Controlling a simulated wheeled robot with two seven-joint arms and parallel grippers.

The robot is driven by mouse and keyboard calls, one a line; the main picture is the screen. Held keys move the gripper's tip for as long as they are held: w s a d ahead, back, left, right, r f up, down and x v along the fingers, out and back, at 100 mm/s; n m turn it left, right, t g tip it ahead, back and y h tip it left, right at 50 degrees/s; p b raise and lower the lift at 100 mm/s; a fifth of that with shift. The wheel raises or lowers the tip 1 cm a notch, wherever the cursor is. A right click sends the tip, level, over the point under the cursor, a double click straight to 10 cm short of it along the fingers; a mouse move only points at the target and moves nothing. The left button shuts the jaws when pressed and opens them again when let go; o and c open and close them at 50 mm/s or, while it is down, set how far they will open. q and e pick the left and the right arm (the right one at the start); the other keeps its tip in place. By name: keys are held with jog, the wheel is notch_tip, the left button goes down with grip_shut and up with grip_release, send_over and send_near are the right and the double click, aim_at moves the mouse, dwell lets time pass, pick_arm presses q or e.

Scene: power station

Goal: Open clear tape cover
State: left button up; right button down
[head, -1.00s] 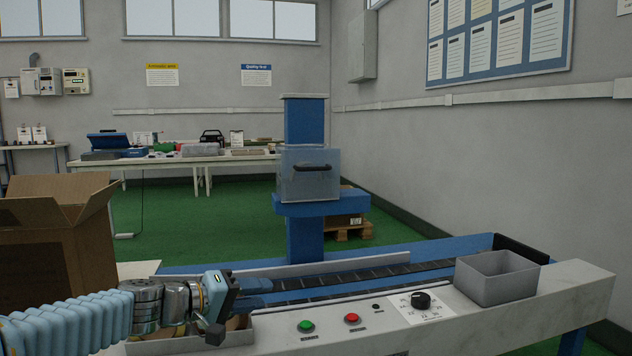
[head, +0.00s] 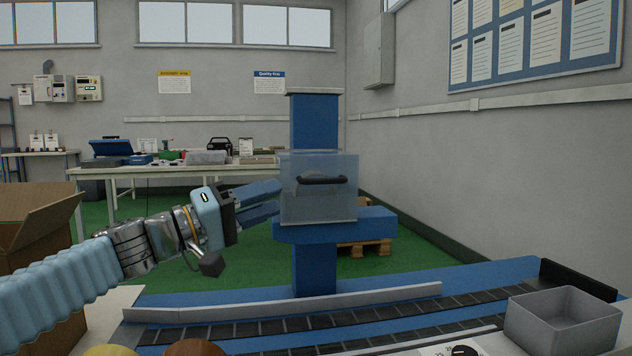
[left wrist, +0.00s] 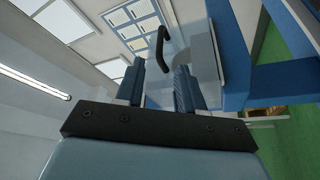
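The clear tape cover (head: 300,205) is a see-through box with a dark handle (head: 322,180) across its front. It sits on a blue bracket (head: 335,229) on a blue post and looks closed. My left gripper (head: 279,199) is raised just left of the cover, its two blue fingers pointing right toward it. In the left wrist view the fingers (left wrist: 160,88) are apart with nothing between them, and the handle (left wrist: 162,48) stands beyond their tips. I cannot tell whether a fingertip touches the cover. My right gripper is not in view.
A conveyor (head: 330,325) with a grey side rail runs across the front. An open grey bin (head: 562,330) stands at its right. A cardboard box (head: 35,235) is at the left. A pallet (head: 364,246) lies behind the post, and green floor is clear farther back.

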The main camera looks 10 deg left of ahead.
aim_at(315, 183)
pick_arm(q)
jog(key=p+x, duration=0.1)
jog(key=x, duration=0.9)
jog(key=shift+p, duration=0.4)
grip_shut()
jog(key=shift+s, duration=0.1)
